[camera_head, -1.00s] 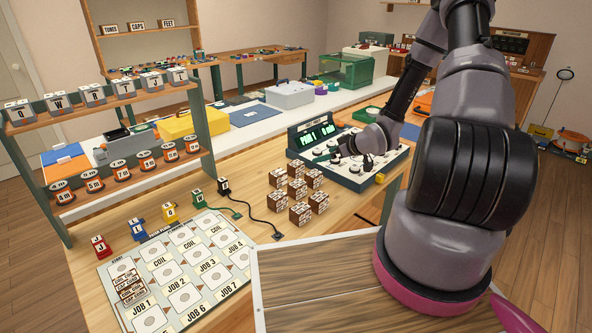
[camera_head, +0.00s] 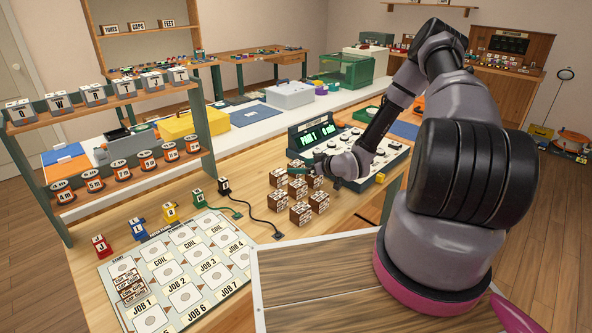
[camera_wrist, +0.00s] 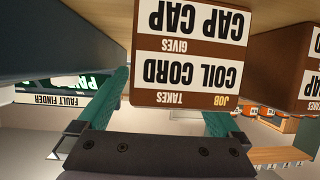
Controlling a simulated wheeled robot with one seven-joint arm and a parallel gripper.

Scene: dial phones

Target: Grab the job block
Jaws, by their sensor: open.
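Several brown job blocks (camera_head: 300,214) with white labels stand in a cluster on the wooden table. In the wrist view, one job block (camera_wrist: 188,60) is large and close, its upside-down label reading JOB, TAKES COIL CORD, GIVES CAP CAP. My gripper (camera_head: 322,168) is at the back right of the cluster, low beside the rear blocks and partly covering them. In the wrist view, its green fingers are apart with nothing gripped. The near block lies ahead, offset toward the right finger, and overlaps that finger's tip. Whether it touches the block I cannot tell.
A second block (camera_wrist: 290,65) stands close at the right of the wrist view. The fault finder console (camera_head: 378,155) is just behind my gripper. A black cable (camera_head: 262,226) lies left of the blocks. A printed job board (camera_head: 215,304) lies at the front left.

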